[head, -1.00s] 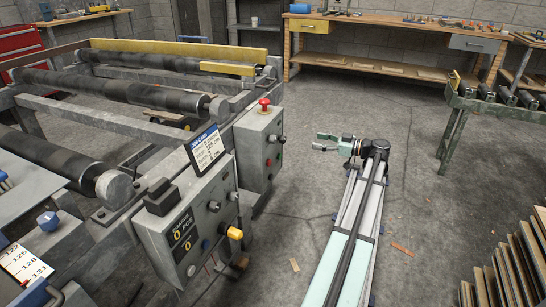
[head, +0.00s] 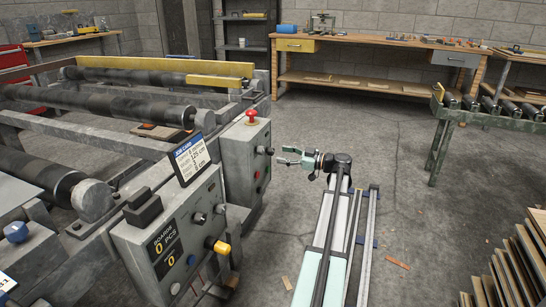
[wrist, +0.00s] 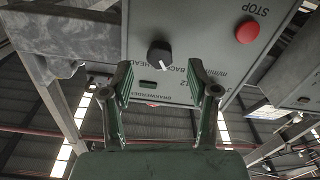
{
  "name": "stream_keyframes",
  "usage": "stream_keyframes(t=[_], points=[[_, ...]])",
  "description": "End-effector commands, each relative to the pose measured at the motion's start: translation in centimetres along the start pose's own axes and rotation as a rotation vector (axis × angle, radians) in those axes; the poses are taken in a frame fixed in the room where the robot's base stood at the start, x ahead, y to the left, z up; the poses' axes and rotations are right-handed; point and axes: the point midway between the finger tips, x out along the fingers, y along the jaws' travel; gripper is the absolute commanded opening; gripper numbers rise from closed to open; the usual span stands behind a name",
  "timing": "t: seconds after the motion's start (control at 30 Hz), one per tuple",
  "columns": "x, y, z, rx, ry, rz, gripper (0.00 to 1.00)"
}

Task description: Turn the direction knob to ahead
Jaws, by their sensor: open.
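The direction knob (wrist: 159,54) is black with a white pointer mark, on a grey panel (wrist: 200,30) in the wrist view. Dark knobs (head: 261,150) show small there.
A red STOP button (wrist: 247,31) is on the same panel. A red mushroom button (head: 251,115) tops the box. The nearer box (head: 185,225) carries a yellow knob (head: 217,246) and a job card (head: 190,157). Open floor (head: 370,140) lies right of my gripper.

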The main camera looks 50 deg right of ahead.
Motion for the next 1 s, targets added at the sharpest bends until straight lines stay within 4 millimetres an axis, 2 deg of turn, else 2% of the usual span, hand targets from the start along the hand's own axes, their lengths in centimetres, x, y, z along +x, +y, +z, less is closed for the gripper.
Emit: stream_keyframes(t=[0.1,0.3,0.73,0.9,1.0], points=[[2.1,0.0,0.2,-0.001,0.000,-0.001,0.60],[4.3,0.0,0.1,-0.001,0.000,0.000,0.60],[5.0,0.0,0.0,0.000,0.000,0.001,0.60],[5.0,0.0,0.0,0.000,0.000,0.001,0.00],[5.0,0.0,0.0,0.000,0.000,0.001,0.00]])
